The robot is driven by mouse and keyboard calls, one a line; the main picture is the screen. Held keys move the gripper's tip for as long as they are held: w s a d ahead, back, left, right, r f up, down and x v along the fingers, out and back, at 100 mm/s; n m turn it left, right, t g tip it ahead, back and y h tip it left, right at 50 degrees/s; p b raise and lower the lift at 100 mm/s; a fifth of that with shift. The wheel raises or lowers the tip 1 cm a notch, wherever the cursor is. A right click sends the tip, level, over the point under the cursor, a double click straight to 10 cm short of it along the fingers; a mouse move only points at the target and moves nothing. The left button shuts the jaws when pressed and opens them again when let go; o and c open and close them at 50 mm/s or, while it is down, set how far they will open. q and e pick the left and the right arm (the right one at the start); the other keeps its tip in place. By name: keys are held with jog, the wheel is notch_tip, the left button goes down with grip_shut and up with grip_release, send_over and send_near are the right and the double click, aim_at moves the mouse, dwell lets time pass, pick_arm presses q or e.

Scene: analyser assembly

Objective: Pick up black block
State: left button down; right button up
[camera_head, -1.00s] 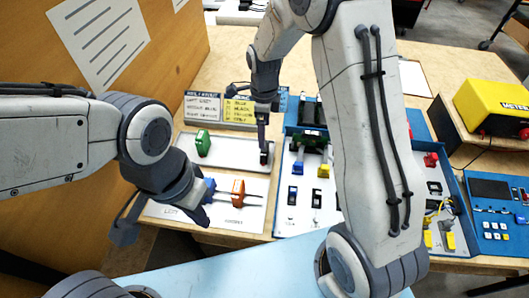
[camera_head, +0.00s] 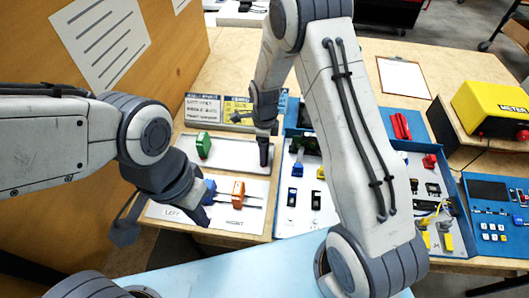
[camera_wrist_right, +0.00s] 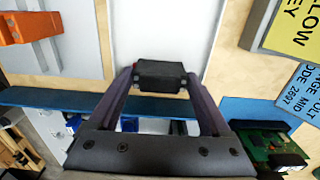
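The black block (camera_wrist_right: 160,75) lies between the fingertips of my right gripper (camera_wrist_right: 160,82) in the right wrist view, over the white tray. No clear gap shows between block and fingers, but I cannot tell whether they press on it. In the head view my right gripper (camera_head: 264,150) points down at the right end of the white tray (camera_head: 232,158), and its fingers hide the block. My left gripper (camera_head: 162,220) has its fingers spread apart, beside the front white board, and appears empty.
A green part (camera_head: 203,146) stands on the same tray. An orange part (camera_head: 238,192) and a blue part (camera_head: 209,188) sit on the front board. Sign cards (camera_head: 203,107) stand behind the tray. The blue analyser case (camera_head: 290,215) is close on the right. A yellow meter (camera_head: 490,105) stands far right.

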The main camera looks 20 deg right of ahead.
jog(key=c, duration=0.9)
jog(key=shift+r, duration=0.6)
notch_tip(320, 180, up, 3)
jog(key=shift+w+f, duration=0.1)
jog(key=shift+f, duration=0.05)
jog(key=s+d+r, duration=0.2)
jog(key=d, duration=0.1)
jog(key=s+d+r+b, duration=0.1)
jog(key=s+d+r, duration=0.1)
jog(key=s+d, duration=0.1)
jog(key=s+d+r, duration=0.2)
jog(key=d+r, duration=0.1)
jog(key=shift+s+b, duration=0.25)
jog(key=shift+b, duration=0.05)
